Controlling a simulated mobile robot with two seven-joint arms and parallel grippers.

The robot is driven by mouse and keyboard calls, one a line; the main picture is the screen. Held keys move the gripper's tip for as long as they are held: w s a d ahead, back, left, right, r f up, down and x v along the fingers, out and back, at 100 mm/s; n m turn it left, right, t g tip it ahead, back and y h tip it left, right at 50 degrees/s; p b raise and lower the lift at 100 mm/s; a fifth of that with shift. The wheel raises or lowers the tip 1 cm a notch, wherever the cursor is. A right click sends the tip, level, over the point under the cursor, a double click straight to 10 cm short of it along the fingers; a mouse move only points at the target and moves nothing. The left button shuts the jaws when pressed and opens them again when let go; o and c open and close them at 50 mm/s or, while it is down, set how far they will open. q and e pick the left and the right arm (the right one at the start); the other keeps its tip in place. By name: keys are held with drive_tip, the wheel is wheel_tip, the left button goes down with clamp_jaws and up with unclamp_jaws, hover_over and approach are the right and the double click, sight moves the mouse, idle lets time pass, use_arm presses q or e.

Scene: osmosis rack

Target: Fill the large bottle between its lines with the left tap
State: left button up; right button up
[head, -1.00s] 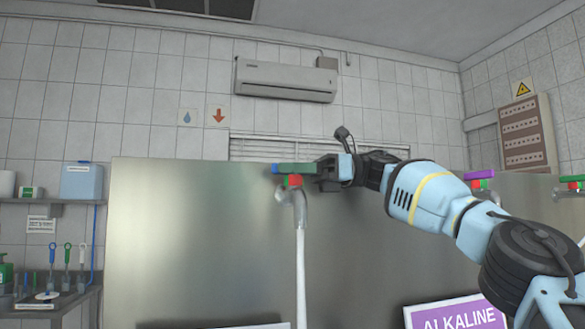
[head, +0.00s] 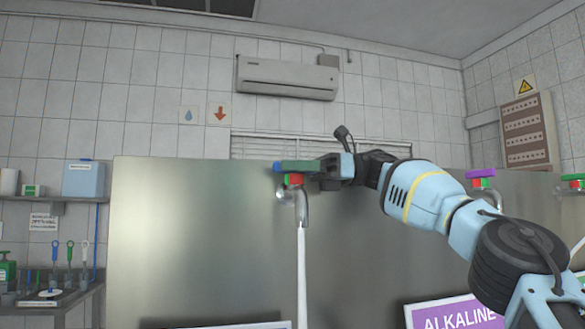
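The left tap (head: 301,206) stands out from the steel panel, and a white stream of water (head: 302,270) runs down from its spout. Its lever handle (head: 279,167) has a blue end and sits above a red and green collar. My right gripper (head: 322,167) is at the right end of the handle, with its dark fingers by the green part. Whether the fingers are closed on it cannot be made out. The large bottle is not in view; the stream leaves through the bottom edge. My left gripper is not in view.
The steel panel (head: 190,230) fills the middle. A second tap with a purple handle (head: 481,174) and another at the right edge (head: 573,180) stand to the right. A purple ALKALINE sign (head: 455,313) is low at right. A shelf with a blue container (head: 84,180) is at left.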

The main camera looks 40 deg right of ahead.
drive_tip(key=v, duration=0.7)
drive_tip(key=shift+s+d, duration=0.2)
drive_tip(key=shift+d, duration=0.1)
drive_tip(key=shift+f, duration=0.1)
idle(0.4)
